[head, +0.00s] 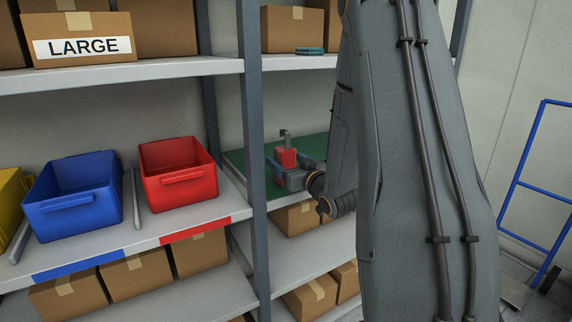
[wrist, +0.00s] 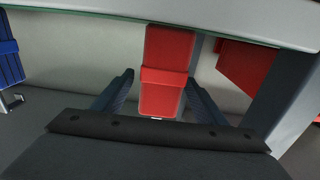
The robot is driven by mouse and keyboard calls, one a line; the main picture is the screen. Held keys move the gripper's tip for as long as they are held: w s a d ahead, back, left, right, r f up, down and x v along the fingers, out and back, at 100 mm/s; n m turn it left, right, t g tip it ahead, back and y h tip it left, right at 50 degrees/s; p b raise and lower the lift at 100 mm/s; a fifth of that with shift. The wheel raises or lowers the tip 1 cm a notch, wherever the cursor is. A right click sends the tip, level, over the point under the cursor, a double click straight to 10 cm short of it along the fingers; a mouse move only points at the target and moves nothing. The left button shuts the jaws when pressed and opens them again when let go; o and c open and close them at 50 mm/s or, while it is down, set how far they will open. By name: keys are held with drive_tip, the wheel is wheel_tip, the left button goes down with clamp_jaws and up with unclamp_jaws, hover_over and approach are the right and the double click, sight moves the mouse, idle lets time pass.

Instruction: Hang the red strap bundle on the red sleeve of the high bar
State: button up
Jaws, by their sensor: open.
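The red strap bundle (head: 286,156) is upright over the green mat (head: 258,190) on the shelf right of the post, with a grey hook at its top. In the wrist view the red bundle (wrist: 168,72) shows between the two dark fingers of my gripper (wrist: 160,80). The fingers are apart on either side of it, and my gripper (head: 288,165) is open. I cannot tell whether either finger touches it. The high bar and its red sleeve are not recognisable in either view.
A grey shelf post (head: 252,130) stands left of my gripper. Left of it are a red bin (head: 180,190) and a blue bin (head: 75,205). A blue bundle with a metal hook (wrist: 10,60) shows at the wrist view's left. A shelf with boxes (head: 290,62) is above.

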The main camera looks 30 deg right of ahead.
sight(279, 155)
drive_tip(key=w, duration=0.4)
drive_tip(key=shift+w+a+f+p, duration=0.1)
drive_tip(key=shift+a+p, duration=0.05)
drive_tip(key=shift+p, duration=0.2)
drive_tip(key=shift+c, duration=0.2)
drive_tip(key=c, duration=1.1)
drive_tip(key=shift+c, duration=0.4)
